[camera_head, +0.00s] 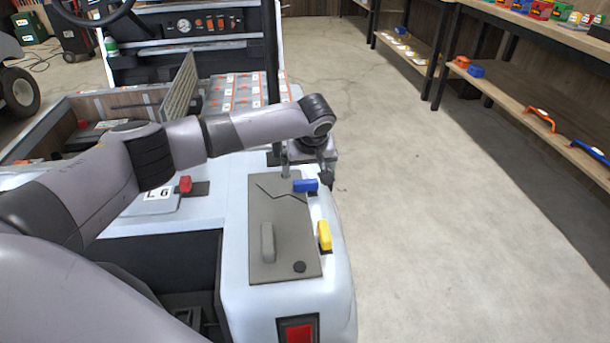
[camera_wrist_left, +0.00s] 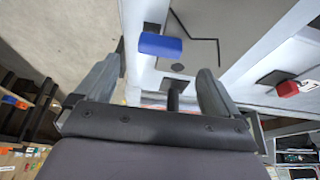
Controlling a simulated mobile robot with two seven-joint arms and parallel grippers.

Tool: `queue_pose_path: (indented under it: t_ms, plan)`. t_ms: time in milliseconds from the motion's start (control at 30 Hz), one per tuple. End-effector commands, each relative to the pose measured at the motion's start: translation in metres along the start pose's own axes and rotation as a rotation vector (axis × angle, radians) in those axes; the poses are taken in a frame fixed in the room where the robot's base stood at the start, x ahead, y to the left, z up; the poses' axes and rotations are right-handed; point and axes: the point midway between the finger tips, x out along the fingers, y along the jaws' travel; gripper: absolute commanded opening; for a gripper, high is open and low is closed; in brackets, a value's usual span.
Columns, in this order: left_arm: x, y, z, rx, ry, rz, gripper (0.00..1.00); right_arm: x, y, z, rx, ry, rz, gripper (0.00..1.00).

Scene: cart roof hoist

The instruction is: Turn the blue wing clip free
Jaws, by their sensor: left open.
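The blue wing clip (camera_head: 306,185) sits at the far right edge of a grey panel (camera_head: 285,222) on the white cart body. It also shows in the left wrist view (camera_wrist_left: 160,45), just beyond the fingertips and closer to the left finger in the picture. My left gripper (camera_head: 306,172) is open and points down over the panel's far end, beside the clip. In the left wrist view its two fingers (camera_wrist_left: 160,72) are wide apart with nothing gripped between them. I cannot tell whether a finger touches the clip. My right gripper is in neither view.
A yellow clip (camera_head: 324,235) sits nearer on the panel's right edge, and a grey handle (camera_head: 267,242) stands on the panel. A red clip (camera_head: 185,184) is further left. A dark post (camera_head: 272,60) rises behind my wrist. Open floor (camera_head: 410,220) and shelves (camera_head: 540,110) lie right.

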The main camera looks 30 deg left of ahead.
Motion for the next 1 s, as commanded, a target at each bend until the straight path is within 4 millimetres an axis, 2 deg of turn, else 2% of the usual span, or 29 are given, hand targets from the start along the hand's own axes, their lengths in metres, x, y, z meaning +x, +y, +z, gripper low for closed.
queue_pose_path:
  t_ms: [300,433,600,900,967,1000]
  plan:
    - [0.044,0.000,0.001,-0.001,0.000,-0.002,0.96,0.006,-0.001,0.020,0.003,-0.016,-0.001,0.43]
    - [0.058,0.000,0.001,0.001,0.000,-0.002,0.96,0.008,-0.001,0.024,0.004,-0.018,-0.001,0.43]
    - [0.066,0.000,0.001,0.001,0.000,-0.001,0.96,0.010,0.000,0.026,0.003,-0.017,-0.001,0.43]
    - [0.067,0.000,0.000,0.002,0.000,0.000,0.96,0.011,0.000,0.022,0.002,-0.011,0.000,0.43]
    - [0.067,0.000,0.000,0.002,0.000,0.000,0.76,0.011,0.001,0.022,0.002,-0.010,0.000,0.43]
    - [0.067,0.000,0.000,0.001,0.000,0.000,0.63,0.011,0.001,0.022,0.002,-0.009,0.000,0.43]
